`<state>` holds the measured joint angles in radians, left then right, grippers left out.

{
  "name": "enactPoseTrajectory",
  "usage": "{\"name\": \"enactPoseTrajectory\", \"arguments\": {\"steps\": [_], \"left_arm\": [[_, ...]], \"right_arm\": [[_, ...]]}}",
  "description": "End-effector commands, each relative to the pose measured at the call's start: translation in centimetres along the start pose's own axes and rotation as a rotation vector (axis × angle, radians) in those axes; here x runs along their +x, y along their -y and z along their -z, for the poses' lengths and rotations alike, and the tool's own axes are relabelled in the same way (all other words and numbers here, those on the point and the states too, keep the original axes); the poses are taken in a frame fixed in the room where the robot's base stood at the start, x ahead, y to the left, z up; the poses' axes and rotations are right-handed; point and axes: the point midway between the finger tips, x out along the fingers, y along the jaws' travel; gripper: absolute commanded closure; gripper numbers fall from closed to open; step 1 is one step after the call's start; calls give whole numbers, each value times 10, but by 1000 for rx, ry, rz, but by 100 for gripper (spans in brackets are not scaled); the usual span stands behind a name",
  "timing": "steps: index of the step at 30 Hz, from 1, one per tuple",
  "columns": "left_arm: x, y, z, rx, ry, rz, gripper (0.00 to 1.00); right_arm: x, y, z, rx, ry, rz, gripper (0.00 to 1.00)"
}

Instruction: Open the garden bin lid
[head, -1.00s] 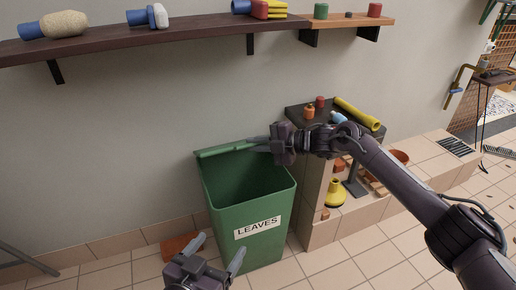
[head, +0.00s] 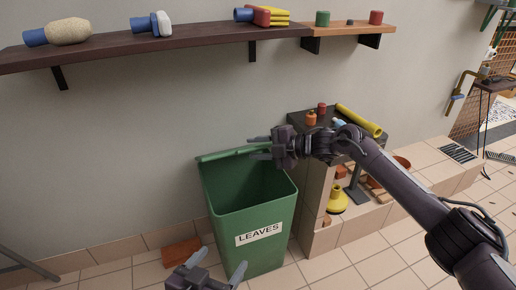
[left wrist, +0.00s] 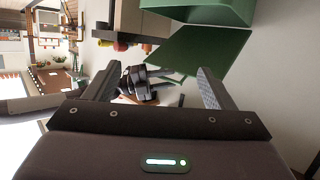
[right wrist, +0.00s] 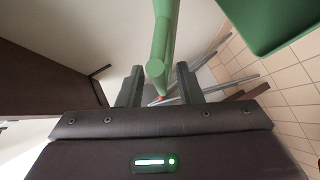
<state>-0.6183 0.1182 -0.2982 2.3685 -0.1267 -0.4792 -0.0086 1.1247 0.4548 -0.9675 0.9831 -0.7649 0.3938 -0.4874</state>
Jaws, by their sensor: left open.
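The green garden bin (head: 225,225), labelled LEAVES, stands by the wall with its mouth uncovered. Its green lid (head: 225,154) is raised at the back rim and shows nearly edge-on. My right gripper (head: 260,147) is at the lid's right end, its fingers apart. In the right wrist view the lid's edge (right wrist: 161,40) runs towards the space between the fingers (right wrist: 159,82); contact is unclear. My left gripper (head: 217,267) is open and empty, low in front of the bin. The left wrist view shows the lid as a green panel (left wrist: 195,50) beyond its open fingers (left wrist: 155,80).
A tiled ledge (head: 345,228) and a dark-topped stand with small items are right of the bin. A brick-red block (head: 181,251) lies left of the bin.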

Motion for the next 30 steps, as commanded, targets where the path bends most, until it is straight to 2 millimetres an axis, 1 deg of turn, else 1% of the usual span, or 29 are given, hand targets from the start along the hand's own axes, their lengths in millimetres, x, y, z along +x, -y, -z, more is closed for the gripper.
{"name": "enactPoseTrajectory", "arguments": {"steps": [3, 6, 7, 9, 11, 15, 18, 21, 25, 30], "left_arm": [[0, 0, 0, 0, 0, 0, 23], [0, 0, 0, 0, 9, 0, 23], [-1, 0, -4, -1, 28, 0, 23], [-4, -1, -21, -6, 96, -1, 23], [-6, -2, -33, -8, 148, -3, 23], [-13, -5, -61, -13, 276, -8, 23], [-20, -7, -79, -17, 359, -12, 23], [-26, -8, -92, -19, 422, -15, 23], [-30, -9, -102, -21, 470, -18, 23], [-32, -10, -106, -21, 486, -19, 23]], "right_arm": [[0, 0, 0, 0, 0, 0, 68], [-5, 0, 0, 0, 0, 0, 68], [-8, 0, 0, 0, 1, 0, 68], [-15, 0, -1, 0, 1, 0, 68], [-23, -1, -1, 0, 2, 0, 68], [-43, 0, -1, 1, 2, 1, 68], [-57, -1, 0, 0, 2, 0, 68], [-68, 0, 0, 1, 1, 1, 68], [-76, 0, 0, 1, 0, 1, 68], [-78, 0, 0, 0, 0, 0, 68]]}}
